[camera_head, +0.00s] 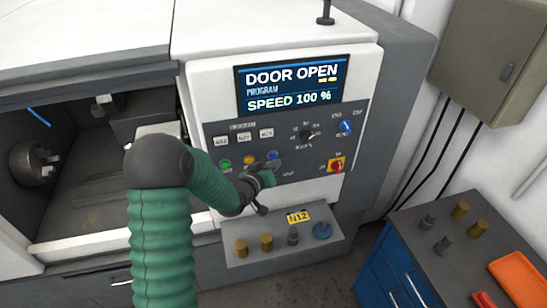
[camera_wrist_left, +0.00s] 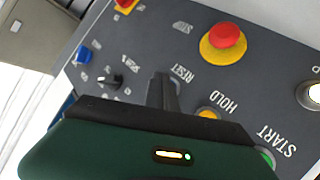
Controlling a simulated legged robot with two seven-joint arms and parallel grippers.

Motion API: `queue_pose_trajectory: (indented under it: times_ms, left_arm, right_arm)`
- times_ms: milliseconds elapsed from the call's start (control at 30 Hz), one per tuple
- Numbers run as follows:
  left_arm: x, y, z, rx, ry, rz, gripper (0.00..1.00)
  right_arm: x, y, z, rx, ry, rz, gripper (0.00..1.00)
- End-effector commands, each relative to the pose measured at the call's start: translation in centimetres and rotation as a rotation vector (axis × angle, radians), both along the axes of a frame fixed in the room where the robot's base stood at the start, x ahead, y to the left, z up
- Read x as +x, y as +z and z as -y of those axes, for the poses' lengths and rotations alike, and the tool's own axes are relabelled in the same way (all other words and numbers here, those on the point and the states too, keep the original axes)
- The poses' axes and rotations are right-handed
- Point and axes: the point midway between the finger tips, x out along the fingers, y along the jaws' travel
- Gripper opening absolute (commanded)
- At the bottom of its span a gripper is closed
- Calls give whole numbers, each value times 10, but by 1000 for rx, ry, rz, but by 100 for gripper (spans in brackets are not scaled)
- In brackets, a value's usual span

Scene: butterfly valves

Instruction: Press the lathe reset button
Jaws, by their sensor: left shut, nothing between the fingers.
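The blue reset button (camera_head: 274,155) is on the lathe's grey control panel (camera_head: 300,172), to the right of the yellow hold button (camera_head: 249,159) and green start button (camera_head: 225,163). My left gripper (camera_head: 270,167) is shut and empty, its fingertips at the panel just below the blue button. In the left wrist view, the shut fingers (camera_wrist_left: 164,80) point at the panel beside the RESET label (camera_wrist_left: 182,73) and hide most of the button there. I cannot tell whether they touch it. My right gripper is not in view.
A red emergency button (camera_wrist_left: 223,40) on a yellow base is close to the fingers. The display (camera_head: 293,86) reads DOOR OPEN and SPEED 100 %. A shelf (camera_head: 268,258) with knobs is below the panel. A blue cabinet (camera_head: 400,270) stands at the right.

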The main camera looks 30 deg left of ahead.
Motion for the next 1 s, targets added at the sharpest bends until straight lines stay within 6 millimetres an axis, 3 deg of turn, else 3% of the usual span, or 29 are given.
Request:
queue_pose_trajectory:
  times_ms: [267, 733, 1000]
  left_arm:
    - [-1, 0, 1, 0, 0, 0, 0]
    - [-29, 0, 34, 1, -1, 0, 0]
    - [-33, 0, 38, 0, 0, 0, 0]
  right_arm:
    - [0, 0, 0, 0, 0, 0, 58]
    - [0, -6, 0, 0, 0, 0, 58]
    - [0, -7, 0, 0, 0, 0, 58]
